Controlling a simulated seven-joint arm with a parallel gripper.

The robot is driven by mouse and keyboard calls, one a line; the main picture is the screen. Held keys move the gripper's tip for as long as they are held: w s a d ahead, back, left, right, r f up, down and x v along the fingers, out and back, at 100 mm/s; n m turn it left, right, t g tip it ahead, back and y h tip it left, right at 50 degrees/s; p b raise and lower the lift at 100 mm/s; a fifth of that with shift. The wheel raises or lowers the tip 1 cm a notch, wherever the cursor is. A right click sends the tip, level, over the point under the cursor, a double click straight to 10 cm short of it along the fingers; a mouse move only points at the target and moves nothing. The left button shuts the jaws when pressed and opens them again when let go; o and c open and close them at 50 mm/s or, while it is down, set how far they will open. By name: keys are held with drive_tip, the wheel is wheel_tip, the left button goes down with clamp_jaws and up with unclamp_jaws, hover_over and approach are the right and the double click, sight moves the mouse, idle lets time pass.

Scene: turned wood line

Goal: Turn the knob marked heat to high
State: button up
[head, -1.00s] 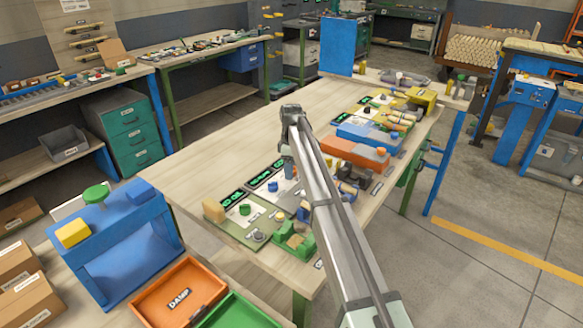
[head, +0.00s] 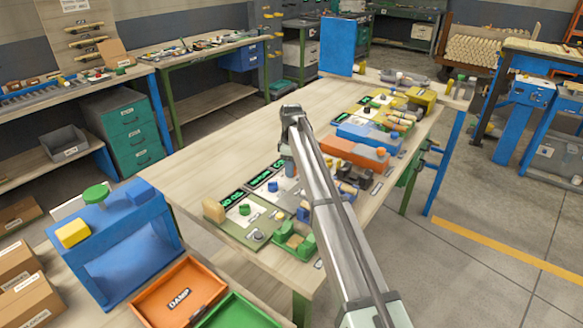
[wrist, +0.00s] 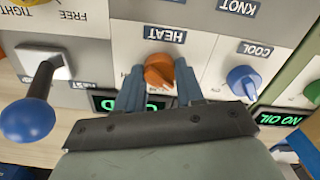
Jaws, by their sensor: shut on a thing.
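The orange heat knob (wrist: 158,70) sits on a white panel in the wrist view, beside a label reading HEAT (wrist: 165,34) that appears upside down. My gripper (wrist: 159,86) has its two blue-grey fingers on either side of this knob, closed on it. A green-lit display (wrist: 153,103) lies behind the fingers; its text is mostly hidden, so I cannot read it. The knob's pointer and any scale marks are not clear. In the head view my gripper (head: 288,168) is down at the panels, and my arm hides the heat knob.
A blue knob (wrist: 242,82) marked COOL stands close on the right in the wrist view, near a NO OIL display (wrist: 281,118). A black lever with a blue ball (wrist: 28,121) stands at the left. The bench top (head: 215,140) behind the panels is clear.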

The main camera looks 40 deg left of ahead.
drive_tip(key=m, duration=0.5)
drive_tip(key=shift+m, duration=0.3)
drive_tip(key=m, duration=1.1)
drive_tip(key=shift+m, duration=0.4)
drive_tip(key=m, duration=0.5)
drive_tip(key=shift+m, duration=0.7)
drive_tip(key=o, duration=1)
drive_tip(key=shift+o, duration=0.2)
